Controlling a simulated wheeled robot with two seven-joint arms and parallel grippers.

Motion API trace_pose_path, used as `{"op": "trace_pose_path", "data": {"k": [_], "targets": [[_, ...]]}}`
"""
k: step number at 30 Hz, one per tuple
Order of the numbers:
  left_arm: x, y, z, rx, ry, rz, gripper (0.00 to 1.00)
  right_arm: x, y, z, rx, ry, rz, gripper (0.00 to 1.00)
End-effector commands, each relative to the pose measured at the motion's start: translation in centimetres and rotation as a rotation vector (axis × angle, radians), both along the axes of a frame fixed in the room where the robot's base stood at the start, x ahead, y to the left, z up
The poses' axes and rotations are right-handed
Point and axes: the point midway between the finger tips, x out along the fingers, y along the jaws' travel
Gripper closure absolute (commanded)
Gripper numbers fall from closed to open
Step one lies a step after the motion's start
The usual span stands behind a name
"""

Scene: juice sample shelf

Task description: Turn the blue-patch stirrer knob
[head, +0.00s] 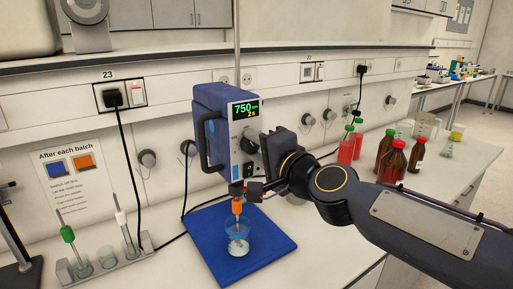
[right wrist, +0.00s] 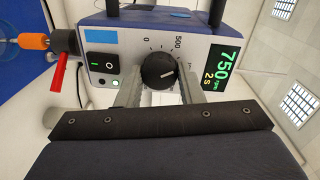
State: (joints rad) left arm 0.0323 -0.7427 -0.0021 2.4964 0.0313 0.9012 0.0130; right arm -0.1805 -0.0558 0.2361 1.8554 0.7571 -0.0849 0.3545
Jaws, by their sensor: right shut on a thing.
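The blue stirrer (head: 213,122) hangs on a vertical rod above a blue mat, its display reading 750 rpm and 2 s. My right gripper (right wrist: 159,84) is shut on the knob, one finger on each side. In the head view the right gripper (head: 262,152) is at the stirrer's front and hides most of the knob. My left gripper is not in view.
A rack (head: 104,266) is at left.

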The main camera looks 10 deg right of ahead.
Motion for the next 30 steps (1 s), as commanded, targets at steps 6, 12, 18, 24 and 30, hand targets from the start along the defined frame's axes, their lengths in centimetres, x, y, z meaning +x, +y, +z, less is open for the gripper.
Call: {"op": "trace_pose_path", "data": {"k": [6,12,18,24,30], "targets": [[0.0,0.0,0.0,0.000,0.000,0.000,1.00,0.0,0.0,-0.1,-0.002,0.002,0.001,0.89],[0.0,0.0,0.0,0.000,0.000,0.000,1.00,0.0,0.0,-0.1,-0.001,0.001,0.001,0.44],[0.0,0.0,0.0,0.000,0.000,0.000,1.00,0.0,0.0,0.0,-0.001,0.001,0.000,0.44],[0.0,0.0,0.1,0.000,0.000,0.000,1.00,-1.0,-0.4,0.1,-0.001,-0.002,-0.001,0.44],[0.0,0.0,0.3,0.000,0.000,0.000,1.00,-4.2,-1.8,0.3,-0.002,-0.004,-0.004,0.44]]}}
